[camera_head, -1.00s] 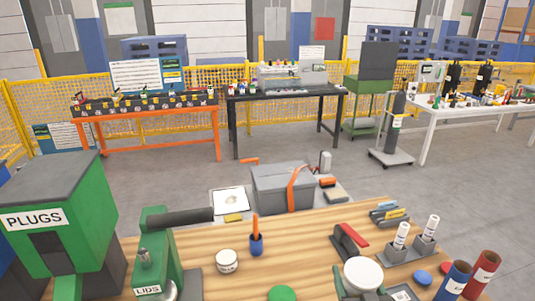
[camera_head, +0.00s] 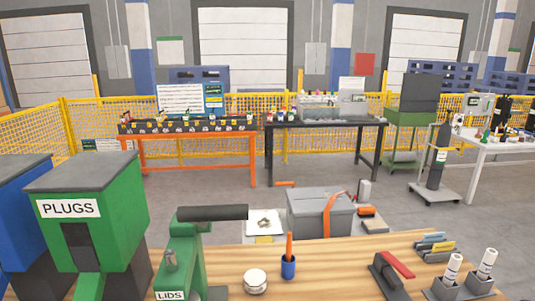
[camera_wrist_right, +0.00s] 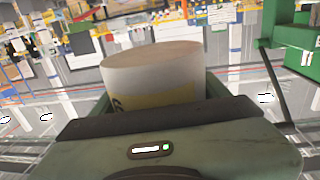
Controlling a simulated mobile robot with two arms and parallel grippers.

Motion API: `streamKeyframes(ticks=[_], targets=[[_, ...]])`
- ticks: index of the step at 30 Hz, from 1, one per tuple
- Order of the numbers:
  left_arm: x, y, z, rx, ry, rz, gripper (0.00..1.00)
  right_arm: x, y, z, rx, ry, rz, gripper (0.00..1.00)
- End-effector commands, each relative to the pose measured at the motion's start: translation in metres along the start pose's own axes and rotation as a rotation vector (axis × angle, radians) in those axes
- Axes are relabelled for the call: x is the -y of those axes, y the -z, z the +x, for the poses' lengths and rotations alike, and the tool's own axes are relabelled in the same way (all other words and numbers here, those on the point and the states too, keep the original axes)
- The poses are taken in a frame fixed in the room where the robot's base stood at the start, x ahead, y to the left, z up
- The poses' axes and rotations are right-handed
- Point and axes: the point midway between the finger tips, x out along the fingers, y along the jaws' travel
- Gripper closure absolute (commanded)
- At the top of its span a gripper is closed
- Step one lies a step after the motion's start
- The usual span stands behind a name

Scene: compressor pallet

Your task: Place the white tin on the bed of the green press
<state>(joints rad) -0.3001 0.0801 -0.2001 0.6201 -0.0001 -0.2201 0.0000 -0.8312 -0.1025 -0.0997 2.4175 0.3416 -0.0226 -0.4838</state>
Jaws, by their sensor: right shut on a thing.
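The white tin (camera_wrist_right: 150,78), a white cylinder with a yellow label band and a pale flat top, fills the middle of the right wrist view. My right gripper (camera_wrist_right: 156,96) is shut on it; its dark green fingers show at either side of the tin. Neither shows in the head view. The green press (camera_head: 190,250), with a dark cylinder across its top, stands at the front left of the wooden bench. Its bed is not clearly visible; its lower part is cut off by the frame edge. My left gripper is not in view.
A green PLUGS bin (camera_head: 95,215) stands left of the press, with a LIDS label (camera_head: 170,296) at the press's foot. A small white jar (camera_head: 256,283) and a blue cup (camera_head: 288,267) stand to its right. A red-handled tool (camera_head: 390,270) lies farther right.

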Motion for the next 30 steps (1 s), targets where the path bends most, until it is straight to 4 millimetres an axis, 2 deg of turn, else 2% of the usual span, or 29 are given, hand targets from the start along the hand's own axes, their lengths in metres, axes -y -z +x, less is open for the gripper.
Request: streamKeyframes(ticks=[21, 26, 30], targets=[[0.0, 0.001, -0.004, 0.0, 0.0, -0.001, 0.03, -0.001, 0.001, 0.003, -0.002, 0.001, -0.002, 0.98], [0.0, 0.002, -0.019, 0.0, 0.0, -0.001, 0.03, -0.008, -0.001, 0.022, -0.002, -0.001, -0.009, 0.98], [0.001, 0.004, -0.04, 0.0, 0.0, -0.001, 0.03, -0.025, -0.005, 0.055, -0.001, -0.012, -0.018, 0.98]])
